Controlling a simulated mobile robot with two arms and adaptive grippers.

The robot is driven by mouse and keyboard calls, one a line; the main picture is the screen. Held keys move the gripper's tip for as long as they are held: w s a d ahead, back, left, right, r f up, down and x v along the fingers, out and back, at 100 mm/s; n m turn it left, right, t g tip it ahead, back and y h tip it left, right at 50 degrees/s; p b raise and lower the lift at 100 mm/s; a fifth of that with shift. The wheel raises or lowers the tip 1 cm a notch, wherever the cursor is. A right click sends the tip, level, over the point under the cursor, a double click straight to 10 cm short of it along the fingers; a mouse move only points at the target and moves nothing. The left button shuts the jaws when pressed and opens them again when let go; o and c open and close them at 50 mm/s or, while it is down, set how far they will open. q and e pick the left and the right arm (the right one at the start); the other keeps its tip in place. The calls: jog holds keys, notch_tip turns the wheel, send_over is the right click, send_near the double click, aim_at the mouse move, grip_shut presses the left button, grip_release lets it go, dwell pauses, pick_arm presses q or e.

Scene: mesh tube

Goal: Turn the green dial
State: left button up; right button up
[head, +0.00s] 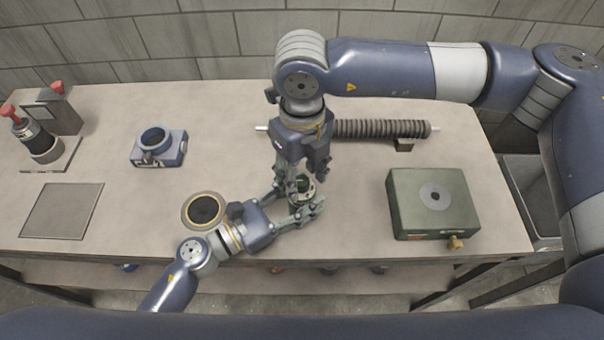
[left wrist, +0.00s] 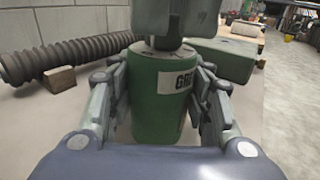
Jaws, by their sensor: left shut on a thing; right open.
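A green cylinder (left wrist: 165,105) with a pale label starting "GR" stands upright in the left wrist view. In the head view only a little of its top (head: 303,185) shows between the grippers. My left gripper (head: 301,204) is shut on its sides, with one finger on each side. My right gripper (head: 302,174) points down from above and is open around or just over the top of the cylinder. A finger of it hides the top in the left wrist view, so I cannot tell whether it touches.
A green box (head: 410,215) with a round grey disc stands to the right. A ribbed tube (head: 380,129) lies behind. A ringed dark disc (head: 204,210), a blue ring block (head: 170,155) and a grey square plate (head: 62,210) lie left. A red-knobbed device (head: 45,150) stands far left.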

jog(key=shift+f, duration=0.45)
jog(key=shift+c, duration=0.5)
grip_shut()
jog(key=shift+n, duration=0.4)
jog(key=n, duration=1.1)
jog(key=shift+w+d, duration=0.1)
